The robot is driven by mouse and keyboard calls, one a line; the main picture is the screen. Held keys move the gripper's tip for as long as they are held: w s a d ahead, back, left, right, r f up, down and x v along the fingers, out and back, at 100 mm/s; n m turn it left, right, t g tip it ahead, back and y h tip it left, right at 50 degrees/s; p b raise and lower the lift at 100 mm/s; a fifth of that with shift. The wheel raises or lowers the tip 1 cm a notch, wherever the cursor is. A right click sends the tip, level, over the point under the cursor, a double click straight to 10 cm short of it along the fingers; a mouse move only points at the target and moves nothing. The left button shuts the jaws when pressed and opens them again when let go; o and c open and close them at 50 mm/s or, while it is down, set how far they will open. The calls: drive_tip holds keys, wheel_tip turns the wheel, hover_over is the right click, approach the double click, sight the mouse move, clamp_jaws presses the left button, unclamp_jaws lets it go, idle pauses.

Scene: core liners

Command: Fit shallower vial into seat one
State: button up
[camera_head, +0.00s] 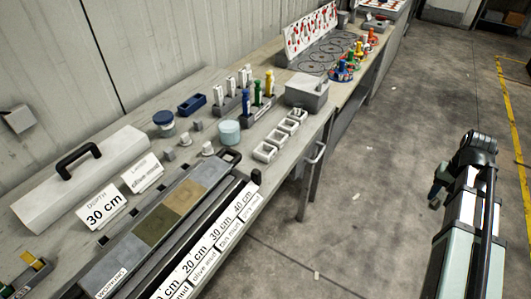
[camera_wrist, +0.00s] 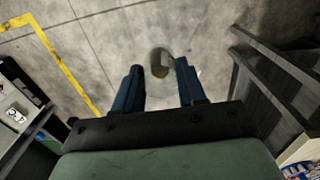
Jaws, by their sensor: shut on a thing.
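My gripper (camera_wrist: 160,82) shows in the wrist view with its two blue fingers on either side of a clear vial (camera_wrist: 160,62) with brownish content. It is shut on the vial, held over the bare floor. In the head view my arm is at the right, off the bench, and the vial cannot be made out there. Several small pale square holders (camera_head: 265,152) stand in a row near the bench's front edge; I cannot tell which is seat one. A long core liner (camera_head: 160,222) with olive and tan sections lies in front, beside a depth label strip (camera_head: 205,257).
A card reading "DEPTH 30 cm" (camera_head: 102,211) and a label card (camera_head: 142,174) stand behind the liner. A pale blue jar (camera_head: 229,132), a blue-lidded jar (camera_head: 163,122) and a grey box (camera_head: 306,92) are on the bench. The floor (camera_head: 385,150) beside it is open.

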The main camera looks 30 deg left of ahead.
idle(0.3)
drive_tip(key=s+a+r+n, duration=0.3)
drive_tip(key=a+r, duration=0.2)
drive_tip(key=a, duration=1.3)
drive_tip(key=s+a+r+n, duration=0.3)
drive_tip(key=s+a+r, duration=0.1)
drive_tip(key=a, duration=1.5)
drive_tip(key=s+a+r+n, duration=0.3)
drive_tip(key=a+r, duration=0.2)
drive_tip(key=a, duration=1.3)
drive_tip(key=shift+s+d+f, duration=0.1)
drive_tip(key=shift+f, duration=1.55)
drive_tip(key=shift+s+d+f, duration=0.1)
drive_tip(key=shift+s+f, duration=0.05)
drive_tip(key=shift+f, duration=1.5)
drive_tip(key=shift+s+d+f, duration=0.1)
drive_tip(key=shift+f, duration=1.55)
drive_tip(key=shift+f, duration=0.15)
